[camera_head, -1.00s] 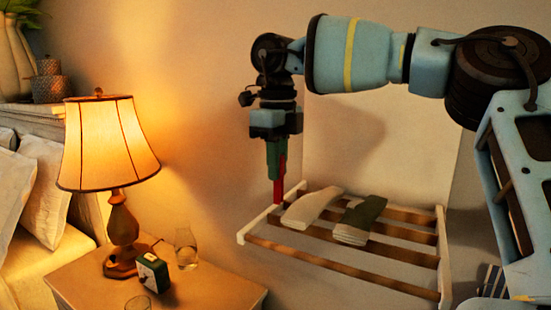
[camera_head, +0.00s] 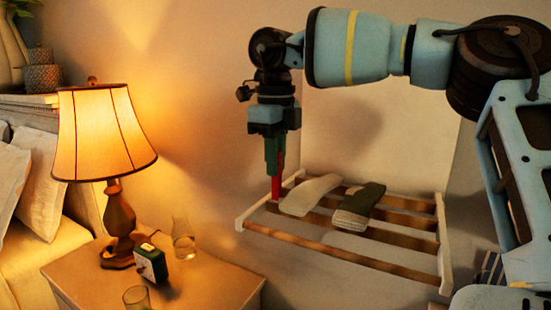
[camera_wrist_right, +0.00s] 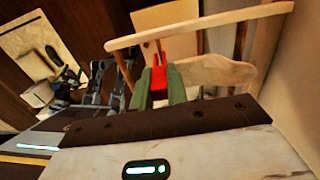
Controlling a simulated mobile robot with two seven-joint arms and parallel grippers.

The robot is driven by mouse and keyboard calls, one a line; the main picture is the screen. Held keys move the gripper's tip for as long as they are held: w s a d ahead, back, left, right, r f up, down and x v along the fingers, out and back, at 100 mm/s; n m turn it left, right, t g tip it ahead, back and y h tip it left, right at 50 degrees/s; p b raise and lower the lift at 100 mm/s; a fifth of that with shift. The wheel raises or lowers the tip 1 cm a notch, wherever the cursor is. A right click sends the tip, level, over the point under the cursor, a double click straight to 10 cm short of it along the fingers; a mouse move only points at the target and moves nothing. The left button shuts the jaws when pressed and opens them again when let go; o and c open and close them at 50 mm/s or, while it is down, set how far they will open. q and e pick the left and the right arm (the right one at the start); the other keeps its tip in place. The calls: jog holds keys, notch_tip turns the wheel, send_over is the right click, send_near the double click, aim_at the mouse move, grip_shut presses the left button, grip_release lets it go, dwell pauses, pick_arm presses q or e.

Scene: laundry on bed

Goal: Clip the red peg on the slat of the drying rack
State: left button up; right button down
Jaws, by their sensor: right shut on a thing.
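The drying rack (camera_head: 441,240) has white end rails and several brown slats, and stands against the wall. My right gripper (camera_head: 273,165) points down over its left end. Its green fingers are shut on the red peg (camera_head: 276,188), which hangs upright with its lower end at the rack's left side, near the slat ends. In the right wrist view the red peg (camera_wrist_right: 159,78) sits between the fingers, its far end close to a slat and the pale rail (camera_wrist_right: 205,24). I cannot tell whether the peg touches a slat. My left gripper is out of view.
A cream cloth (camera_head: 309,194) and a dark green and white cloth (camera_head: 359,207) lie over the slats just right of the peg. A lit lamp (camera_head: 105,140), a small clock (camera_head: 151,262) and glassware stand on the nightstand (camera_head: 205,288) at left.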

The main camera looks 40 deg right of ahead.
aim_at(276, 187)
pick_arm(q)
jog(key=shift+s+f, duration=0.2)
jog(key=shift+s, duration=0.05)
pick_arm(e)
jog(key=shift+f, duration=0.3)
pick_arm(q)
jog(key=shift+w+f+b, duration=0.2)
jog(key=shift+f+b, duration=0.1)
jog(key=shift+b, duration=0.1)
pick_arm(e)
jog(key=shift+f, duration=0.55)
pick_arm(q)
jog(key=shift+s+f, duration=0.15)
pick_arm(e)
jog(key=shift+f, duration=0.25)
jog(key=shift+f+b, duration=0.3)
jog(key=shift+f, duration=0.15)
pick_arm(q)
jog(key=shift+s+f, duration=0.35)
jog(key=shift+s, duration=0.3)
pick_arm(e)
jog(key=shift+f, duration=0.1)
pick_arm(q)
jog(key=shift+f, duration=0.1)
pick_arm(e)
jog(key=shift+f, duration=0.2)
